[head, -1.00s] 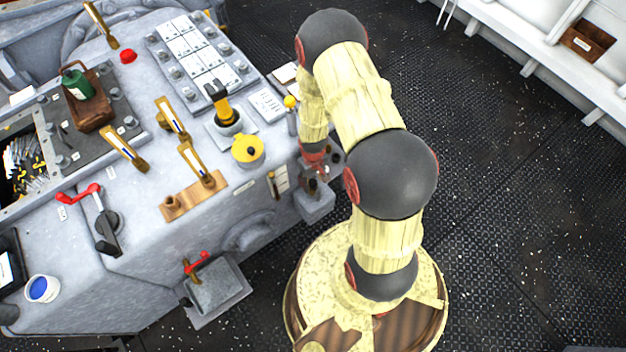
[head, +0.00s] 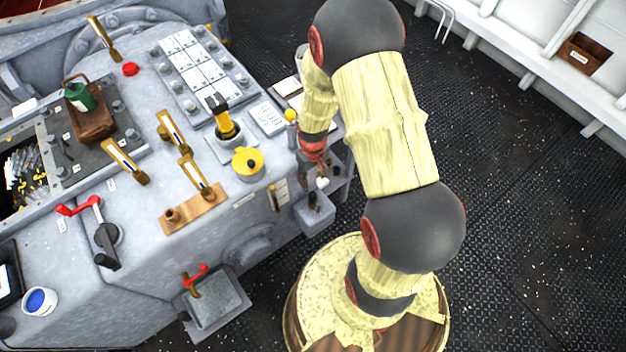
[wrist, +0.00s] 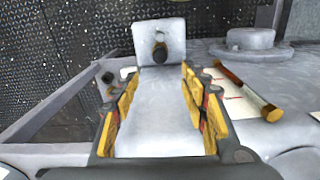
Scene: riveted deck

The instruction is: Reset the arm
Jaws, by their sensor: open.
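My arm stands on its round base at the centre right in the head view, bent at the elbow with its forearm hanging down beside the console's right end. My gripper (head: 318,172) is small and partly hidden there, low by the console's side. In the wrist view my gripper (wrist: 162,92) has its two yellow-and-black fingers apart. No held object shows between them. A grey box-like part (wrist: 158,42) with a dark round knob (wrist: 160,53) lies beyond the fingertips, with a pale surface below it.
The grey console (head: 150,245) fills the left, with levers, a yellow-lidded pot (head: 248,164), a green bottle (head: 80,97) and a blue-topped white cup (head: 40,301). A small grey box (head: 314,212) projects below my gripper. Dark deck (head: 520,210) lies open on the right.

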